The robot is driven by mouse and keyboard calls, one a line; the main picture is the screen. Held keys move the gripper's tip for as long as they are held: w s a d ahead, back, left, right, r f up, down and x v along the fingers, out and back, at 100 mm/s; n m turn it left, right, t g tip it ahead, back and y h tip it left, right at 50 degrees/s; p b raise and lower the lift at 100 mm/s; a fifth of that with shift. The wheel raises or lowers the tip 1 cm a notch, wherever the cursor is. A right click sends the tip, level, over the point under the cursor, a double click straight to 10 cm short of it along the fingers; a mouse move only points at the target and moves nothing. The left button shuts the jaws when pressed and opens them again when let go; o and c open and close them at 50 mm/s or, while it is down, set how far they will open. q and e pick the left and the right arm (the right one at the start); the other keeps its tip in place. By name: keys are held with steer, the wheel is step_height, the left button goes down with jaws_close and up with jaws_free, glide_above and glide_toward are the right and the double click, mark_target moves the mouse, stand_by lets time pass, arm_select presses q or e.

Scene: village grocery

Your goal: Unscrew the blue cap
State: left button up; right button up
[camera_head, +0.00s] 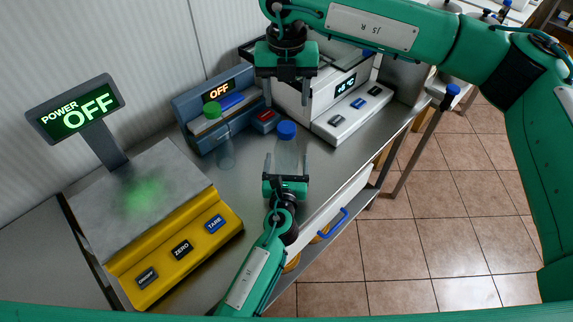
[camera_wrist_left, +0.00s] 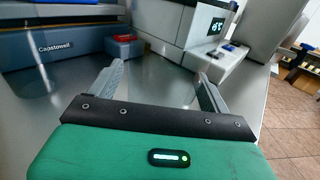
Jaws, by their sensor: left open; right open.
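The blue cap (camera_head: 286,130) sits on a clear bottle (camera_head: 288,150) standing upright on the metal counter. My left gripper (camera_head: 287,163) is open, with a finger on each side of the lower bottle in the head view; I cannot tell whether they touch it. In the left wrist view the open fingers of my left gripper (camera_wrist_left: 158,75) show, but I cannot make out the clear bottle between them. My right gripper (camera_head: 287,98) is open and empty, pointing down, above and behind the blue cap in the picture.
A second clear bottle with a green cap (camera_head: 212,110) stands to the left. Behind are a blue-grey device (camera_head: 215,90) reading OFF and a white device (camera_head: 338,105) with buttons. A yellow scale (camera_head: 175,255) with an OFF display stands at left. Tiled floor lies right.

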mark_target(286, 127)
arm_select(q)
jaws_close()
arm_select(e)
steer(key=m, duration=0.3)
steer(key=shift+m, duration=0.4)
steer(key=m, duration=0.5)
steer(key=shift+f, duration=4)
steer(key=c, duration=1)
steer(key=shift+c, duration=0.2)
